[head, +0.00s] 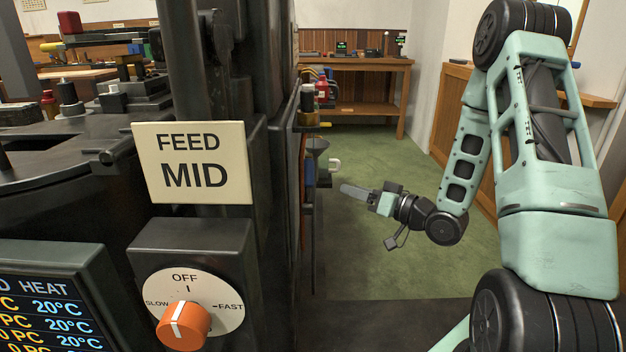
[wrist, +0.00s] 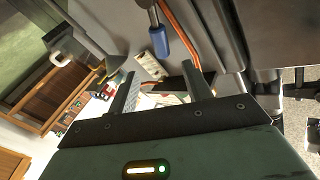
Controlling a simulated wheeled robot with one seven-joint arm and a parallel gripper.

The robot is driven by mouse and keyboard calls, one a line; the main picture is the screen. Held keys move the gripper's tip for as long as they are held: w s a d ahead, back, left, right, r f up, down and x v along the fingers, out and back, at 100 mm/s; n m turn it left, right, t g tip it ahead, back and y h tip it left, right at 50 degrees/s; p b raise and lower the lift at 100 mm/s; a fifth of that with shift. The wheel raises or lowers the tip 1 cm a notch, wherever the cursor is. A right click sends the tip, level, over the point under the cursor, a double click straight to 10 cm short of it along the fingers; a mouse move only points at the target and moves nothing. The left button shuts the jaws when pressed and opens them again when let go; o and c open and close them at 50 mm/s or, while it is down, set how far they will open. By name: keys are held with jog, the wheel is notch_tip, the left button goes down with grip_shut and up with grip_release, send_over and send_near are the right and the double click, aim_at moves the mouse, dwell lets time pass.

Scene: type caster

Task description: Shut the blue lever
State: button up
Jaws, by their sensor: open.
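The blue lever (wrist: 158,40) shows in the wrist view as a blue grip on a metal stem, at the top centre beside the machine's dark metal. My gripper (wrist: 160,82) is open, and its two fingers are apart with nothing held between them. The blue grip lies beyond the fingertips and apart from them, roughly in line with the gap. In the head view my gripper (head: 347,190) reaches left toward the side of the black machine. The machine's edge hides most of that side there, and I cannot clearly make out the lever.
The black machine carries a FEED MID sign (head: 193,162) and an orange knob (head: 183,327). A pale handle (head: 334,165) sticks out near my gripper. An orange cable (wrist: 178,35) runs by the blue grip. Green floor is clear; a wooden bench (head: 365,75) stands behind.

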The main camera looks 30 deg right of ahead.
aim_at(308, 187)
jog(key=b+x, duration=0.1)
jog(key=x, duration=1.1)
jog(key=shift+w, duration=0.4)
jog(key=shift+a, duration=0.15)
jog(key=shift+c, duration=0.3)
grip_shut()
